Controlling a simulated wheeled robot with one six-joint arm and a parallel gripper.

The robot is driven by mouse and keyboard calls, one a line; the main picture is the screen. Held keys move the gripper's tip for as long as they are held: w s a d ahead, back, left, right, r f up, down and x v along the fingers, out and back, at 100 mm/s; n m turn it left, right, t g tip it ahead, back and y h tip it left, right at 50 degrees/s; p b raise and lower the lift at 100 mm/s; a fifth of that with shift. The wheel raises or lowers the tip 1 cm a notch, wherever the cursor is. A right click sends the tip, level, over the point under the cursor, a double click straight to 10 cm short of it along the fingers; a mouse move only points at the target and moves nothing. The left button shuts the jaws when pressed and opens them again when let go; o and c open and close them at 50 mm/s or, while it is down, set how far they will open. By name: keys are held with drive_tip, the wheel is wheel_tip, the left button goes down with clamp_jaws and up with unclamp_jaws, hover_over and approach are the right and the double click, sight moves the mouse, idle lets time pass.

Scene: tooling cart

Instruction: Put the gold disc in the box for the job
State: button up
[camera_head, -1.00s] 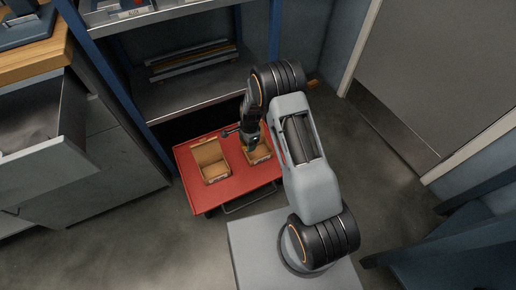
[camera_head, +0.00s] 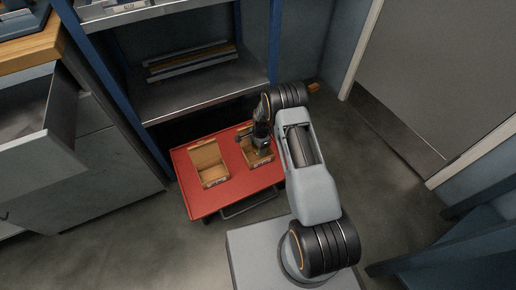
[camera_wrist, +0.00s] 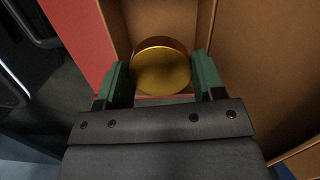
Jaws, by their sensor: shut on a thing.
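The gold disc (camera_wrist: 162,68) is between the two green fingers of my gripper (camera_wrist: 162,82) in the wrist view, and the gripper is shut on it. The disc and fingers are at the opening of a cardboard box, with its brown walls around them. In the head view my gripper (camera_head: 262,150) is over the right cardboard box (camera_head: 250,162) on the red cart (camera_head: 235,190). The left cardboard box (camera_head: 209,165) is open and looks empty. My arm hides part of the right box. Whether the disc touches the box floor I cannot tell.
A grey shelf unit (camera_head: 195,98) with blue posts stands behind the cart. A grey cabinet with an open drawer (camera_head: 45,140) is at the left. Grey floor (camera_head: 150,235) is clear in front of the cart.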

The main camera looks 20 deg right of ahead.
drive_tip(key=shift+f, duration=0.2)
drive_tip(key=shift+f+b, duration=0.45)
drive_tip(key=shift+f, duration=0.1)
drive_tip(key=o, duration=1)
drive_tip(key=shift+c, duration=0.2)
